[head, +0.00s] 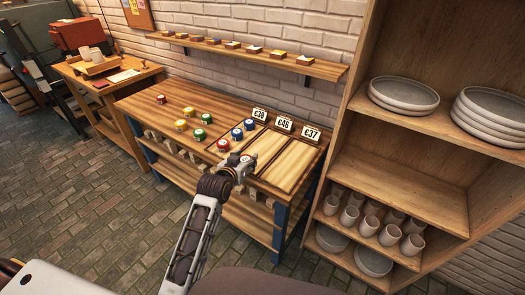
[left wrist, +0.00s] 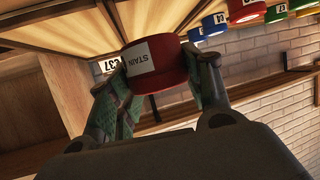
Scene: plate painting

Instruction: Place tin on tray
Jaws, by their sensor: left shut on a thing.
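A red tin (left wrist: 158,65) with a white label reading STAIN is between the two fingers of my left gripper (left wrist: 160,85), which is shut on it. In the head view, my left gripper (head: 242,163) is over the front of the bench's tray area, and mostly hides the held tin. Three shallow trays lie at the bench's right end, behind them price signs: left (head: 259,114), middle (head: 284,124) and right (head: 310,133). The middle tray (head: 268,150) and right tray (head: 296,160) look empty. The left tray is partly hidden by the gripper. My right gripper is out of view.
Several red, yellow, green and blue tins, such as a red one (head: 223,145) and a blue one (head: 237,133), stand on the wooden bench (head: 145,103) left of the trays. A shelf unit (head: 410,180) with plates and cups stands close on the right. A wall shelf (head: 320,68) runs above.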

